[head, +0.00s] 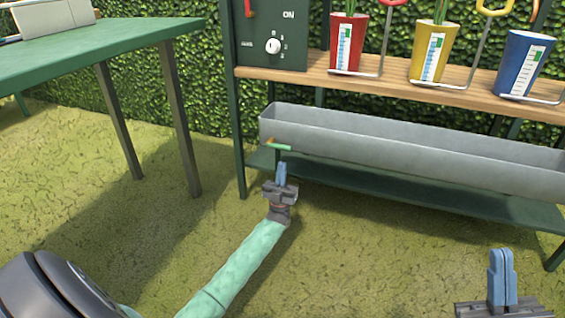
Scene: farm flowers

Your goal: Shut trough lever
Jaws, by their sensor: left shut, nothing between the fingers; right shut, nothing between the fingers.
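The grey trough (400,150) is a long metal basin on the lower shelf of the green rack. The lever (278,147) is on its front wall near the left end. It has a small orange-brown part and a green handle lying roughly level, pointing right. My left gripper (282,168) is shut and empty, a little below the lever handle with its blue fingers pointing up. Whether it touches the lever cannot be told. My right gripper (502,254) is shut and empty at the lower right, well in front of the trough.
A wooden shelf (395,88) above the trough carries red (347,45), yellow (433,52) and blue (525,65) pots and a dark control box (273,35) marked ON. A green table (100,42) stands at the left. The grass before the rack is clear.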

